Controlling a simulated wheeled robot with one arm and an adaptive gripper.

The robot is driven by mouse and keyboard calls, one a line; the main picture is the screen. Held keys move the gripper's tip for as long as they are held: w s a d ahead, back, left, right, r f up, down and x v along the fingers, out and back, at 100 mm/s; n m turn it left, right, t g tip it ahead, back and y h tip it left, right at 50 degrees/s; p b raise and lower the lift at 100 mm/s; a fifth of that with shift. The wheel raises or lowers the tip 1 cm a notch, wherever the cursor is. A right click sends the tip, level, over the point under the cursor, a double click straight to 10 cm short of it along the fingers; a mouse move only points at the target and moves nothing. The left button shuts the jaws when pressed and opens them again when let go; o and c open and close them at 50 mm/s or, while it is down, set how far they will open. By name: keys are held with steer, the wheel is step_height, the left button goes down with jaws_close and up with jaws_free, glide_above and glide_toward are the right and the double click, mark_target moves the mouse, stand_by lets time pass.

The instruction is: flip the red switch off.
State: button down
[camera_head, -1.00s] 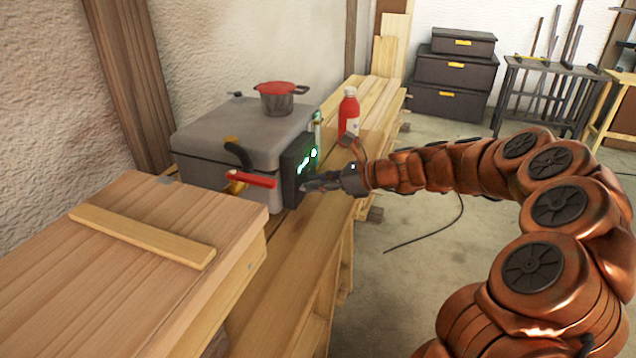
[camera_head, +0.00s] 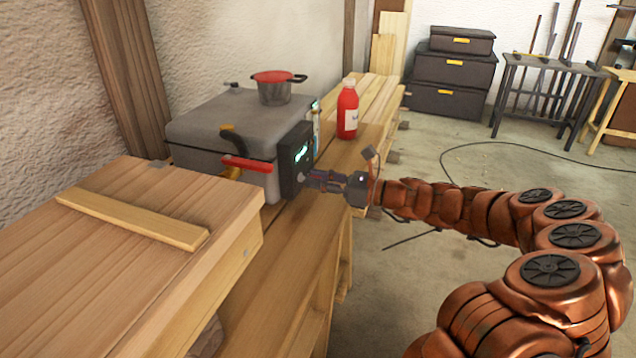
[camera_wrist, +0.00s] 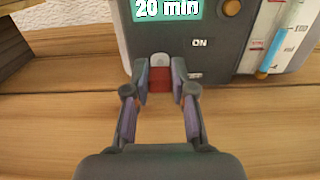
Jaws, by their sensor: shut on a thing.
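The red switch (camera_wrist: 160,82) is on the lower front of a dark control panel (camera_head: 289,166), near the word "ON". In the wrist view a grey piece sits just above its red part, and a lit display (camera_wrist: 168,10) above reads "20 min". My gripper (camera_wrist: 160,76) is shut on the switch, one finger on each side of it. In the head view my gripper (camera_head: 307,180) reaches the panel from the right, and the switch is hidden there.
The panel is on a grey steam box (camera_head: 225,125) with a red-handled lever (camera_head: 252,164). A pot (camera_head: 275,90) stands on its lid. A red bottle (camera_head: 347,115) stands behind my gripper on the wooden bench (camera_head: 285,255). A gauge with blue fluid (camera_wrist: 275,48) is right of the switch.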

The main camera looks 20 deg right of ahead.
steer(key=shift+f+t+y+b, duration=0.3)
steer(key=shift+f+y+b, duration=0.25)
steer(key=shift+b, duration=0.35)
steer(key=shift+f+t+y+b, duration=0.1)
steer(key=shift+t+y+b, duration=0.35)
steer(key=shift+b, duration=0.35)
steer(key=c, duration=1)
jaws_free()
steer(key=shift+o, duration=0.2)
steer(key=v, duration=1.2)
